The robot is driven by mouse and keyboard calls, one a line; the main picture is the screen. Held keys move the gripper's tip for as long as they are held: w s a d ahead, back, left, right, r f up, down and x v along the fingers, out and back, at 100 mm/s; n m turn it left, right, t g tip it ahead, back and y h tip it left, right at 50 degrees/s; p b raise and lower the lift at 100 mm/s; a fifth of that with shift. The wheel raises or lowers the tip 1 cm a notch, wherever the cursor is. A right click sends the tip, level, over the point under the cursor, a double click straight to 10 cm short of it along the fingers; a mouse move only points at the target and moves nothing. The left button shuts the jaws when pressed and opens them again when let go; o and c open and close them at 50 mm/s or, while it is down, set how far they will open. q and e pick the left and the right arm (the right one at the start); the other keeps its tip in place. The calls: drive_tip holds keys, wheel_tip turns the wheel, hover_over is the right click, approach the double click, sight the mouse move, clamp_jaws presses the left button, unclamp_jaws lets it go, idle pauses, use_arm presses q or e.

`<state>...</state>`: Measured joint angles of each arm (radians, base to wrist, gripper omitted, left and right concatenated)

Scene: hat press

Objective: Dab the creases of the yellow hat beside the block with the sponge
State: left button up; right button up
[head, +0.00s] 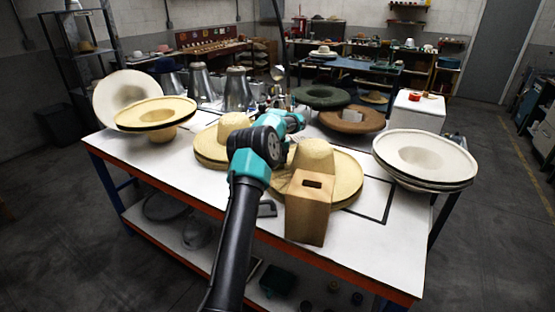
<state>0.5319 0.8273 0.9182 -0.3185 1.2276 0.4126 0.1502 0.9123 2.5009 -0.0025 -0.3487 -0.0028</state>
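A yellow straw hat (345,172) lies brim-down on the white table, right of centre. A tan wooden block (307,218) with a dark slot in its top stands in front of it and hides part of its brim. More yellow hats (208,150) are stacked just to the left. One black and teal arm of mine rises from the bottom, left of centre, and crosses in front of the hats. Its far end is hidden behind its own joint, so I see no gripper fingers. My other arm is out of view. I cannot make out a sponge.
White hats (425,160) are stacked at the table's right end. Upturned hats (155,114) stand at the left. Grey metal cones (238,90), a green hat (321,96), a brown hat (350,121) and a white box (418,110) line the back. The table's front left is clear.

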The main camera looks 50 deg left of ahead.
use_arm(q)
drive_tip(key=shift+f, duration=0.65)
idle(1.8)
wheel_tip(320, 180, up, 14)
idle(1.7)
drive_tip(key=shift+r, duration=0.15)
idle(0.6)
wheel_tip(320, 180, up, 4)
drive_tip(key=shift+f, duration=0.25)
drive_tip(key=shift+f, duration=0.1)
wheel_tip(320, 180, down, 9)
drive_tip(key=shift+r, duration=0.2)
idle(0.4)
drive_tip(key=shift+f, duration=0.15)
